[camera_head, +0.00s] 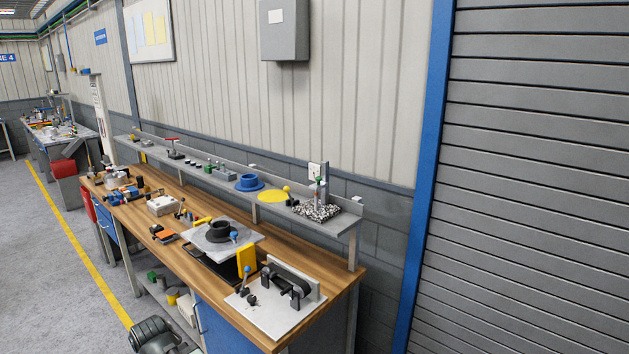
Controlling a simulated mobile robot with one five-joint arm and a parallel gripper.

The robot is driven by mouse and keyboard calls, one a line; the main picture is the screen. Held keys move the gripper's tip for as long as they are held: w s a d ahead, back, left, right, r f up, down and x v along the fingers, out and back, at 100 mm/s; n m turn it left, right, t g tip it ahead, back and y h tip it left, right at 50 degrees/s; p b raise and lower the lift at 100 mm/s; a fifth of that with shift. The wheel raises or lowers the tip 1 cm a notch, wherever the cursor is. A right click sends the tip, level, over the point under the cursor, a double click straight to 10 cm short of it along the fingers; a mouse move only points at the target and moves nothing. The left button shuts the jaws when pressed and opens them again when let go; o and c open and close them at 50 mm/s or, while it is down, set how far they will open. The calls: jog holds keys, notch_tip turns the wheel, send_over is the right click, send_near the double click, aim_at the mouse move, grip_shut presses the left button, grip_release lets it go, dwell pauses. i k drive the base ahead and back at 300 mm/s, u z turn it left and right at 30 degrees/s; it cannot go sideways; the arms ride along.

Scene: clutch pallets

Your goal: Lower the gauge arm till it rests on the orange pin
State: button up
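I cannot clearly pick out the gauge arm or the orange pin at this distance. A light pallet on the bench carries a black clutch ring (219,231). A small yellow bar (203,221) lies at its back left and a blue knob (234,236) stands at its right. An orange block (165,236) lies left of this pallet. My gripper is not recognisable in view; a dark rounded part shows at the bottom edge.
The wooden bench (335,265) runs along the wall. A raised grey shelf (349,219) behind it holds a blue flanged ring (249,183), a yellow disc (272,196) and a speckled block (318,211). A yellow plate (246,261) stands between the pallets. The floor at left is open.

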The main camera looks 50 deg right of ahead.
aim_at(320, 183)
jog(key=z, duration=0.1)
jog(key=i, duration=1.65)
jog(key=u, duration=0.05)
